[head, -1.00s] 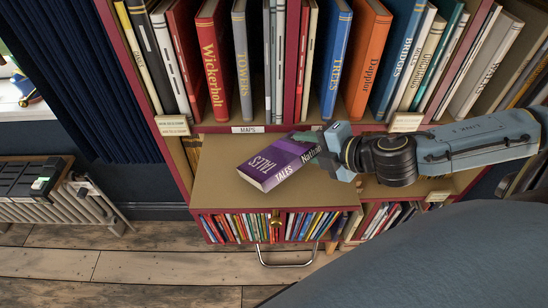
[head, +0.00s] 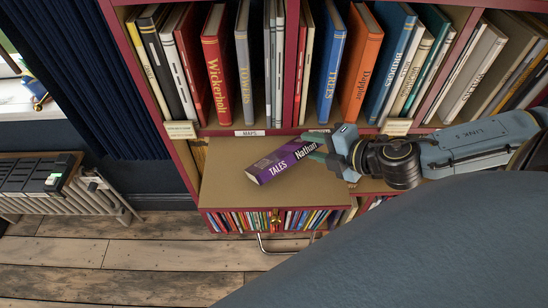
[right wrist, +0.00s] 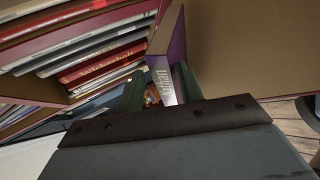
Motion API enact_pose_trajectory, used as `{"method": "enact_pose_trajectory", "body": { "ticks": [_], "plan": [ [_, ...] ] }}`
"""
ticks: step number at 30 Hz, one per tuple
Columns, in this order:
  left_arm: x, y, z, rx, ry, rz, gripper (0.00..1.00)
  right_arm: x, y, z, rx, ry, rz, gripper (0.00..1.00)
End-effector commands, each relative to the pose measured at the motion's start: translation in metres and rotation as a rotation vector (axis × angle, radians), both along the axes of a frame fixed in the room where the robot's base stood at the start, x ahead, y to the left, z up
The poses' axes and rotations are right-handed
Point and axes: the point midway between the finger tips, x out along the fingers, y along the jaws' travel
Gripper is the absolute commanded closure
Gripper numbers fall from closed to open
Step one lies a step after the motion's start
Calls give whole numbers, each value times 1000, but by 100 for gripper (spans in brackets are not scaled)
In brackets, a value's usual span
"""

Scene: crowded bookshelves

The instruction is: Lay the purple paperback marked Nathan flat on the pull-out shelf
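The purple paperback marked Nathan (head: 283,161) is held over the tan pull-out shelf (head: 226,190). Its purple and white spine, reading "TALES Nathan", faces my head camera, and only a strip of its cover shows. My right gripper (head: 319,148) comes in from the right and is shut on the book's Nathan end. In the right wrist view the book (right wrist: 168,62) stands between the two dark green fingers (right wrist: 158,92), with the tan board (right wrist: 245,45) to its right. I cannot tell whether the book's lower edge touches the shelf. My left gripper is out of view.
A row of upright books (head: 215,65) fills the shelf behind, above a "MAPS" label (head: 249,133). More books (head: 285,220) stand below the pull-out shelf, by a metal handle (head: 285,245). The left and front of the pull-out shelf are bare.

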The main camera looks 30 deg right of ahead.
Motion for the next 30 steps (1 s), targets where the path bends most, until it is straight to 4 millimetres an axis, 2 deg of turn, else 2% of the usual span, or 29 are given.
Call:
{"method": "enact_pose_trajectory", "body": {
  "ticks": [1,3,12,24,27,30],
  "plan": [
    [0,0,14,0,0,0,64,-2,0,11,0,1,0,64],
    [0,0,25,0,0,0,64,-4,-1,17,1,0,0,64],
    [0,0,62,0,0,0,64,-13,-3,41,1,1,0,64],
    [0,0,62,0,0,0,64,-14,-3,40,6,0,-8,64],
    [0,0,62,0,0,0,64,-13,-2,40,45,-5,-67,64],
    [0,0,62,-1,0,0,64,-12,0,38,126,-1,-200,64]
  ]
}}
